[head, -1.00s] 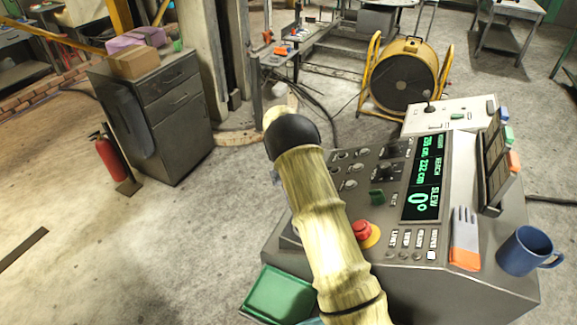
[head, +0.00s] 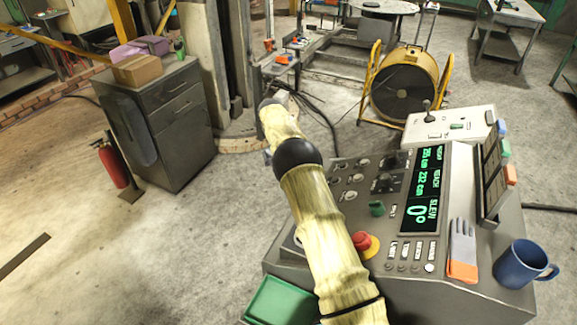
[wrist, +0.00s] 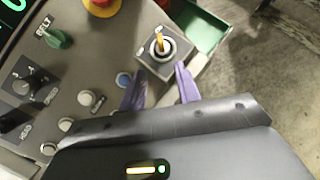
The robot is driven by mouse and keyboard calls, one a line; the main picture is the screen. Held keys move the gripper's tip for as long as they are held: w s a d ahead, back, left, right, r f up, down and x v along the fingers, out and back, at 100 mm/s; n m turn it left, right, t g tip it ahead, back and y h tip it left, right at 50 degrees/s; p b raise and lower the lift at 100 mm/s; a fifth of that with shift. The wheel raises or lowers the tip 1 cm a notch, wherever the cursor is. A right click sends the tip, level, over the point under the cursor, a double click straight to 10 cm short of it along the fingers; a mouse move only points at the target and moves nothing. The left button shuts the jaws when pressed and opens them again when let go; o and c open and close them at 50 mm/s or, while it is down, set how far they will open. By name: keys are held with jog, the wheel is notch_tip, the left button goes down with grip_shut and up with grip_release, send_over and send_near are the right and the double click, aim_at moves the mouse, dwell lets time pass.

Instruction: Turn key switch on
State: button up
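The key switch (wrist: 163,48) shows in the wrist view as a round metal lock on a square grey plate at the panel's corner. A yellow-orange key (wrist: 159,41) stands in it. My gripper (wrist: 161,74) is open, its two purple fingers apart and empty. In the picture the fingertips lie just below the switch plate, one to either side of the lock's line; I cannot tell their height above the panel. In the head view my arm hides the gripper, and I cannot make out the key there.
The console carries a red stop button (head: 361,241), a green BELT knob (wrist: 58,39), a display (head: 425,185), a glove (head: 462,248) and a blue mug (head: 522,264). A green tray (head: 278,302) adjoins the console's near-left edge. Open floor lies left.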

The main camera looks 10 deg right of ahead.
jog(key=shift+p+v, duration=1.15)
jog(key=shift+p, duration=3.3)
jog(key=shift+s+p, duration=0.15)
jog(key=shift+p, duration=0.45)
jog(key=s+d+r+m+t+y+b, duration=0.2)
jog(key=s+d+r+t+b, duration=0.1)
jog(key=s+r+t+b, duration=0.5)
jog(key=s+f+t+b, duration=0.1)
jog(key=s+f+t, duration=0.1)
jog(key=s, duration=1.6)
jog(key=shift+s+f+m+t+b, duration=0.3)
jog(key=shift+t+b, duration=0.05)
jog(key=shift+t, duration=0.35)
jog(key=shift+d, duration=0.15)
